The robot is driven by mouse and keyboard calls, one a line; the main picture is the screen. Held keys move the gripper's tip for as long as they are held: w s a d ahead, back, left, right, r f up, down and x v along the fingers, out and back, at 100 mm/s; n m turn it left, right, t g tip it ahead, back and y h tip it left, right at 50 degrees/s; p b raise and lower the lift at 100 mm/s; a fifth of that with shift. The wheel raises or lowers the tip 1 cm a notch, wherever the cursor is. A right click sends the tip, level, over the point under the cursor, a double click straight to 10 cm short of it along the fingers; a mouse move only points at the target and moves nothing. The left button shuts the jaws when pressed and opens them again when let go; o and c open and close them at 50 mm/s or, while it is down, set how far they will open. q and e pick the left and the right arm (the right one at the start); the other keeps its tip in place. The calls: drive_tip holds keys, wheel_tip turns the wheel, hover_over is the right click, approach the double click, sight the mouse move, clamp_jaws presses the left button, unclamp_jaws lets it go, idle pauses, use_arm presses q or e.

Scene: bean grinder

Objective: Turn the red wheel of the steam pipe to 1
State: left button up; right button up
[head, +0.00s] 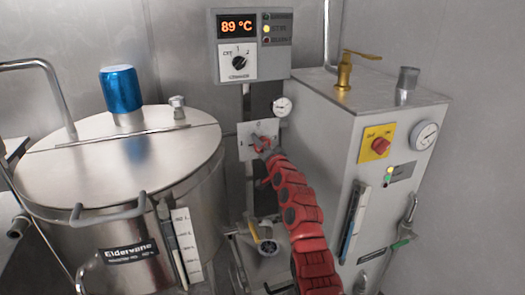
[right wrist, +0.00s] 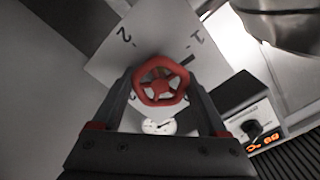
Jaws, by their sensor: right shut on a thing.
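The red wheel (right wrist: 160,81) is a small spoked handwheel in front of a pale plate (right wrist: 135,50) with number marks. In the right wrist view, marks 2 and 1 show at the plate's upper left and upper right. Another mark is partly hidden near the right finger. My right gripper (right wrist: 161,88) has a finger on each side of the wheel and is shut on it. In the head view the plate (head: 243,141) is on the back wall, and my right gripper (head: 265,147) covers most of the wheel. Which mark the wheel points to cannot be told. My left gripper is out of view.
A steel tank (head: 110,175) with a blue cap (head: 121,88) stands left. A grey cabinet (head: 325,125) with a red button (head: 381,145) stands right, close to my arm. A control box (head: 251,45) reading 89 °C hangs above; a small gauge (head: 282,107) is beside the plate.

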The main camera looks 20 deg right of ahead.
drive_tip(key=shift+f+n, duration=0.1)
drive_tip(key=shift+n, duration=0.2)
idle(0.4)
drive_tip(key=o, duration=1.3)
drive_tip(key=s, duration=1.7)
drive_tip(key=shift+s+d, duration=0.2)
drive_tip(key=shift+d, duration=0.1)
